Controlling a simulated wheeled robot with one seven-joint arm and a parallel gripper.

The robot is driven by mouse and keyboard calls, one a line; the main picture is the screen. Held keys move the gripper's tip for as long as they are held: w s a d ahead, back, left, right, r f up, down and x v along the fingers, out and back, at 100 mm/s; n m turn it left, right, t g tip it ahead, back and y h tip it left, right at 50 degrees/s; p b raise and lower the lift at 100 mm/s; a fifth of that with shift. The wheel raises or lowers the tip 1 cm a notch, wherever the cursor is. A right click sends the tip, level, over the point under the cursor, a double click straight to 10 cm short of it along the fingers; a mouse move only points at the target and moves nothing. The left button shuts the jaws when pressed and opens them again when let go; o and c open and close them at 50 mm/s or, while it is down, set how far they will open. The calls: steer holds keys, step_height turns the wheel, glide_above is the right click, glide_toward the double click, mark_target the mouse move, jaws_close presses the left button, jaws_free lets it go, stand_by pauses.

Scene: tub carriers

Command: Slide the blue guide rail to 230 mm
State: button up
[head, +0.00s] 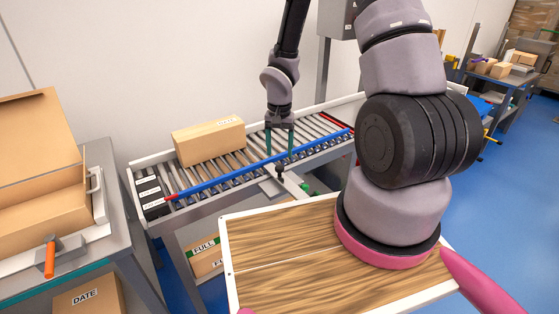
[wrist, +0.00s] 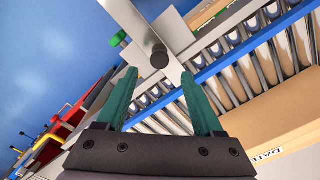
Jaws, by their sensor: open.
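The blue guide rail (head: 228,180) runs lengthwise along the near side of the roller conveyor. It crosses behind my fingers in the wrist view (wrist: 222,66). My gripper (head: 279,154) is open with two green fingers pointing down over the rail. In the wrist view, nothing shows gripped between the fingertips (wrist: 159,73). A black knob (head: 280,169) stands on a pale metal bracket on the rail's near side. In the wrist view the knob (wrist: 159,56) appears just beyond the fingertips, between their lines. Contact with it cannot be told. No millimetre scale is readable.
A cardboard box (head: 209,141) stands on the rollers behind the rail, left of my gripper. A green knob (wrist: 118,39) is beside the bracket. A bench with an open carton (head: 40,215) stands at the left; blue floor is free at the right.

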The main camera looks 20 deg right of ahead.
step_height(320, 180, up, 5)
steer(key=shift+f, duration=0.1)
stand_by(0.3)
steer(key=s+d+r+t, duration=0.1)
steer(key=d+r+t, duration=0.1)
steer(key=r, duration=0.8)
steer(key=s+d+r+t, duration=0.1)
steer(key=s+d+r, duration=0.1)
steer(key=r, duration=0.7)
steer(key=s+r+n+t+y, duration=0.1)
steer(key=s+r+t, duration=0.3)
steer(key=s+r, duration=0.9)
step_height(320, 180, up, 4)
steer(key=shift+s+f+y, duration=0.15)
steer(key=shift+f+y, duration=0.1)
steer(key=shift+y, duration=0.35)
